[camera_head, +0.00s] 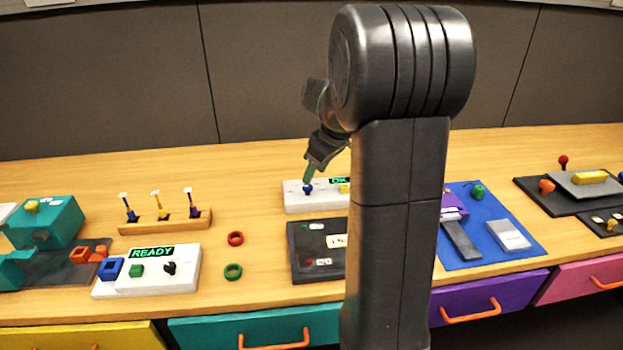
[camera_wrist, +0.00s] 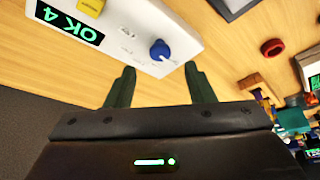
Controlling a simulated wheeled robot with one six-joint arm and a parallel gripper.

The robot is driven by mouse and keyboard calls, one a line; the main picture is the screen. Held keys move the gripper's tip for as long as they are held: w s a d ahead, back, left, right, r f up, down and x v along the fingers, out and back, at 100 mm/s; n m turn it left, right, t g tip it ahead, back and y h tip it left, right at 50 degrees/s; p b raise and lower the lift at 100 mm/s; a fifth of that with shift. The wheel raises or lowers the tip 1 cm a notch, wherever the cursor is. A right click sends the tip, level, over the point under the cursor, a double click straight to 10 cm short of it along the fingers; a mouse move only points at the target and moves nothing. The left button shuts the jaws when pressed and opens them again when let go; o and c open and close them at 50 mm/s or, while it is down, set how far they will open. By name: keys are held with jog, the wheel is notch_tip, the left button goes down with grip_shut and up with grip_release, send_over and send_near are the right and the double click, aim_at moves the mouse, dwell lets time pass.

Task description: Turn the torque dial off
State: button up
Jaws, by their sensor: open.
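A blue dial (camera_wrist: 160,50) with a white pointer sits on a white panel (camera_wrist: 140,22), whose green display (camera_wrist: 62,28) reads OK 4. I see no readable torque label. In the head view the dial (camera_head: 307,189) is at the panel's left end, and the panel (camera_head: 302,204) is partly hidden by my arm. My gripper (camera_wrist: 159,67) is open, its two green fingers apart and empty. The dial lies just beyond the fingertips, roughly centred between them. In the head view the gripper (camera_head: 308,175) points down over the dial; whether it touches cannot be told.
A yellow block (camera_head: 344,188) is on the same panel. A dark panel (camera_head: 300,262) lies in front.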

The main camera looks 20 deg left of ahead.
aim_at(308, 187)
jog(key=v, duration=0.8)
jog(key=shift+d+r+p, duration=0.2)
jog(key=shift+r+p, duration=0.15)
jog(key=shift+f, duration=0.1)
jog(key=b+x, duration=0.1)
jog(key=x, duration=1.2)
jog(key=shift+a+f, duration=0.3)
